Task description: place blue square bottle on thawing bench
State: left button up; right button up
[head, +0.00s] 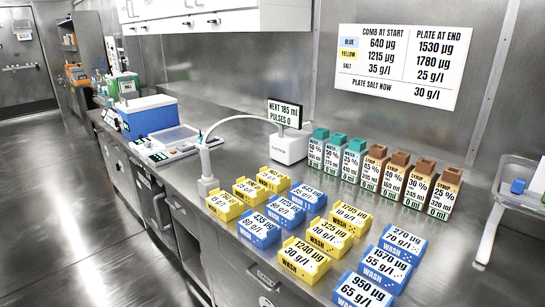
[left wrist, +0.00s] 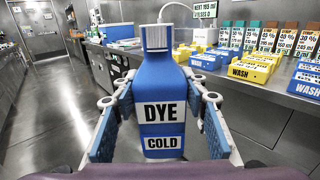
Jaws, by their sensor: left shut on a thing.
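A blue square bottle (left wrist: 158,84) with a grey cap and white labels reading DYE and COLD stands upright in the left wrist view. My left gripper (left wrist: 160,122) is shut on its sides, one pad on each side. The held bottle and my left gripper do not show in the head view. My right gripper is in neither view. No surface is labelled as a thawing bench; a steel bench (head: 222,157) runs along the wall in the head view.
Yellow and blue WASH blocks (head: 300,262) fill the near bench. A white pump unit (head: 290,145) and a blue box machine (head: 150,117) stand farther left. A white rack (head: 497,215) is at right. The floor aisle (head: 75,210) is clear.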

aim_at(200, 175)
jog(key=i+j+z, duration=0.4)
jog(key=i+j, duration=0.15)
jog(key=i+j+z, duration=0.2)
jog(key=j, duration=0.25)
jog(key=i+j+z, duration=0.15)
jog(key=j, duration=0.25)
jog(key=i+j+z, duration=0.2)
jog(key=j, duration=0.25)
